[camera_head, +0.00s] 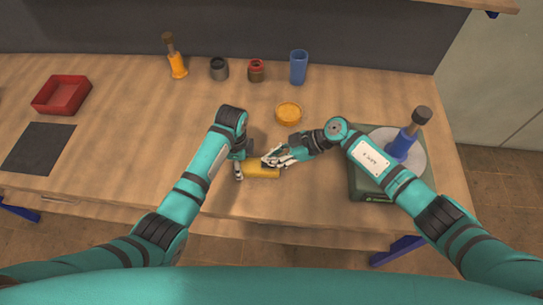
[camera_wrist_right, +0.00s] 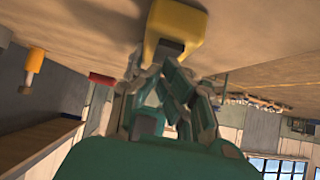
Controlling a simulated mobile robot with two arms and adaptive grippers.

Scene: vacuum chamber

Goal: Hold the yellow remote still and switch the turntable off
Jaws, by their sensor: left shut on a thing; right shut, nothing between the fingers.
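The yellow remote (camera_head: 262,171) lies on the wooden table in front of me, and it also shows in the right wrist view (camera_wrist_right: 186,20). My left gripper (camera_head: 239,170) is shut on its left end. My right gripper (camera_head: 268,162) is shut and empty, with its fingertips at the remote's upper right part; I cannot tell whether they touch it. In the right wrist view a dark patch shows on the remote near the fingers. The turntable (camera_head: 358,184) is a dark green box with a grey disc, right of the remote and partly hidden by my right arm. A blue piece with a dark top (camera_head: 404,142) stands on the disc.
An orange round dish (camera_head: 288,113) lies behind my right gripper. A blue cup (camera_head: 298,67), a red-topped jar (camera_head: 256,71), a grey jar (camera_head: 219,69) and an orange-based item (camera_head: 177,64) stand at the back. A red tray (camera_head: 63,94) and dark mat (camera_head: 39,147) are at left.

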